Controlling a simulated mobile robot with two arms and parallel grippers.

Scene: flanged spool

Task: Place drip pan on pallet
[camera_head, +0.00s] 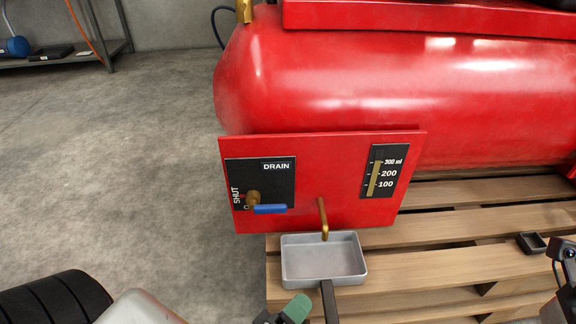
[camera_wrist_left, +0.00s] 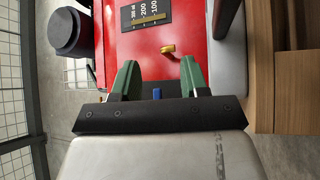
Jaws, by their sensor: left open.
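The grey drip pan (camera_head: 323,260) lies on the wooden pallet (camera_head: 430,265), below the brass spout (camera_head: 323,217) of the red panel. Its dark handle (camera_head: 329,302) points toward me. My left gripper (camera_head: 281,312) is open and empty at the bottom edge, left of the handle and apart from it. In the left wrist view the green fingers of the gripper (camera_wrist_left: 157,78) stand wide apart, and a grey side of what looks like the pan (camera_wrist_left: 230,55) shows to their right. My right gripper (camera_head: 566,262) shows only partly at the right edge; its jaws cannot be made out.
A red tank (camera_head: 400,90) fills the back. Its panel (camera_head: 310,180) carries a blue valve lever (camera_head: 270,209) and a level gauge (camera_head: 385,171). A small black tray (camera_head: 532,242) lies on the pallet at right. The floor at left (camera_head: 120,160) is clear.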

